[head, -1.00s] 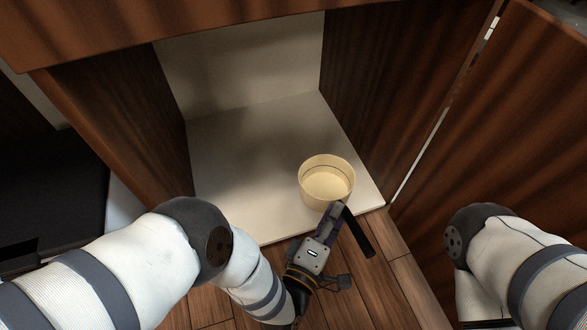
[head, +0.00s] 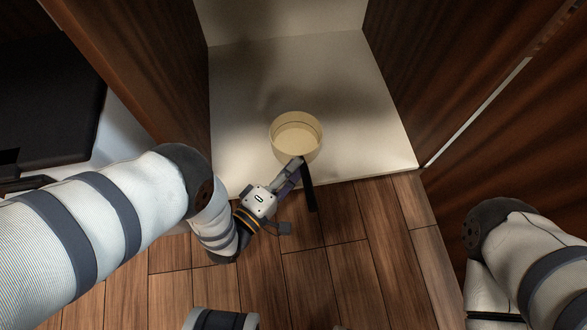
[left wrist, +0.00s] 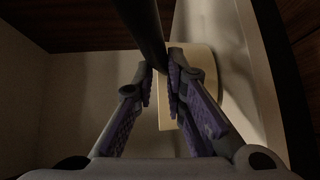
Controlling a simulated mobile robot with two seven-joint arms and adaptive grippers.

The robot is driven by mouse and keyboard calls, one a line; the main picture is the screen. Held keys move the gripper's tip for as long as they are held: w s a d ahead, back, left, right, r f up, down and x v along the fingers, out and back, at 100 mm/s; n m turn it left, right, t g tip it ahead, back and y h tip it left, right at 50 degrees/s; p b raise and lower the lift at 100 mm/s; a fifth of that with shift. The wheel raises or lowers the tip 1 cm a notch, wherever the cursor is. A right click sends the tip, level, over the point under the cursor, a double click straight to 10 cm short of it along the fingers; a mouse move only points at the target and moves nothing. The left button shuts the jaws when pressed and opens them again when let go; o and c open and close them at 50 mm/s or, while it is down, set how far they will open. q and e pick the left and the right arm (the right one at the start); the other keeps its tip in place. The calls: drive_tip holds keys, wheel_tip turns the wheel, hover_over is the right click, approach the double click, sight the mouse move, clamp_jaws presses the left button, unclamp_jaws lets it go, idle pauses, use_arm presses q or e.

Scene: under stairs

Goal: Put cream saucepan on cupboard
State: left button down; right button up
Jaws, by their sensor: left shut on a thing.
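The cream saucepan (head: 297,137) is upright at the front of the open cupboard, over its pale floor (head: 356,110). I cannot tell whether it touches that floor. Its black handle (head: 309,188) points toward me, out past the cupboard's front edge. My left gripper (head: 295,166) is shut on the saucepan near where the handle meets the pan. In the left wrist view the dark handle (left wrist: 147,30) runs between the purple-padded fingers (left wrist: 160,85), with part of the cream pan (left wrist: 197,75) behind them. Of my right arm only links show at the right; its gripper is out of view.
Dark wooden side walls (head: 140,75) stand left and right of the cupboard opening. An open wooden door (head: 520,130) is on the right. A black appliance (head: 45,95) stands at the left. The cupboard floor behind the saucepan is clear.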

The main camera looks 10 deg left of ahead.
use_arm(q)
drive_tip(key=c, duration=1.6)
unclamp_jaws()
drive_tip(key=shift+f, duration=0.25)
drive_tip(key=shift+c, duration=0.2)
drive_tip(key=f+p+v, duration=0.1)
drive_tip(key=p+v, duration=0.2)
drive_tip(key=v, duration=0.9)
drive_tip(key=shift+r+p, duration=0.3)
drive_tip(key=shift+r, duration=0.1)
